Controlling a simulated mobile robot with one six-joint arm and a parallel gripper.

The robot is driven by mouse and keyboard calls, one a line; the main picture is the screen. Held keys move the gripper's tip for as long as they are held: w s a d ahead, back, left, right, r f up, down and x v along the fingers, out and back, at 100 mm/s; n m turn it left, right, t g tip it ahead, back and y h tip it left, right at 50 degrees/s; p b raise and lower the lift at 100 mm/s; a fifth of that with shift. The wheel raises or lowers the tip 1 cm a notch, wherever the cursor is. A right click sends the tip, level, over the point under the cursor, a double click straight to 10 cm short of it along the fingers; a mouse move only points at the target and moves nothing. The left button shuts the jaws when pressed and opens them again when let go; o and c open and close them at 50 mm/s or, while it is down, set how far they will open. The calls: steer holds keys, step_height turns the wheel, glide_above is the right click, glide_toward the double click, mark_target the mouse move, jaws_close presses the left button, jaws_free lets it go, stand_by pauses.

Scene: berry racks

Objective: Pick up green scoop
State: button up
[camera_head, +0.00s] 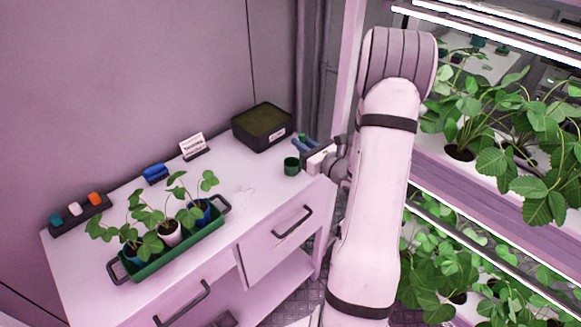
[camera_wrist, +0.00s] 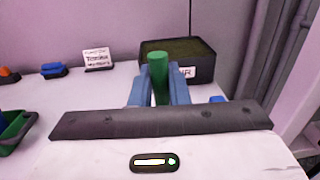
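The green scoop (camera_wrist: 158,72) shows in the wrist view as an upright green handle between my gripper's two blue fingers. My gripper (camera_wrist: 160,88) is nearly closed, with the fingers against both sides of the handle and no clear gap. In the head view, my gripper (camera_head: 304,143) is over the right end of the white cabinet top, and a small green piece shows between the fingers. A dark green cup shape (camera_head: 291,166) is just in front of the gripper; I cannot tell whether it is part of the scoop. The scoop's lower part is hidden in the wrist view.
A dark soil box (camera_head: 263,142) stands behind the gripper. A small sign (camera_head: 193,147), a blue item (camera_head: 155,174) and a rack of coloured pieces (camera_head: 80,221) line the back. A green tray (camera_head: 151,266) holds potted plants. Plant shelves (camera_head: 470,200) rise at right.

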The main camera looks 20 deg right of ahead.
jaws_close()
steer(key=shift+r, duration=0.1)
step_height(320, 180, up, 10)
steer(key=shift+f+b, duration=0.1)
steer(key=shift+b, duration=0.4)
stand_by(0.5)
